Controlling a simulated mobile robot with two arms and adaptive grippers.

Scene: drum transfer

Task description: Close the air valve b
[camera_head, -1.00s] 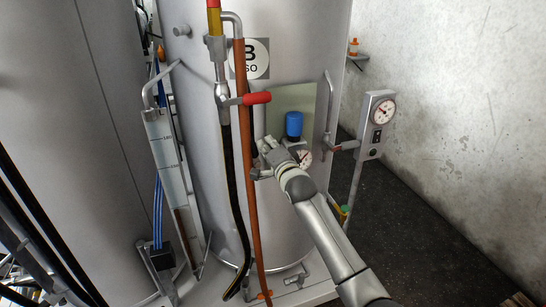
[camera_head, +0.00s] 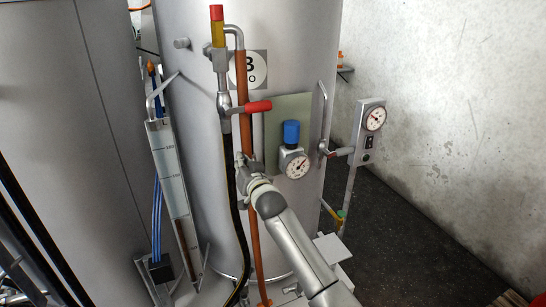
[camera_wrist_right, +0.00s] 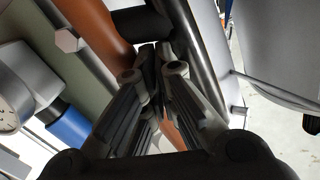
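A regulator with a blue knob (camera_head: 291,132) and a round gauge (camera_head: 296,164) sits on a pale plate on drum B; the knob shows at the left in the right wrist view (camera_wrist_right: 66,127). A red lever (camera_head: 258,107) sits on the pipe fitting above. My right gripper (camera_head: 243,163) is beside the orange hose (camera_head: 241,133), left of the gauge. In the right wrist view my right gripper's fingers (camera_wrist_right: 154,68) converge at their tips, close below a black cylindrical part (camera_wrist_right: 142,23). I see nothing clearly held. I cannot tell which part is air valve b. My left gripper is not in view.
A black hose (camera_head: 233,205) hangs left of the orange one. A level gauge (camera_head: 165,165) stands further left.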

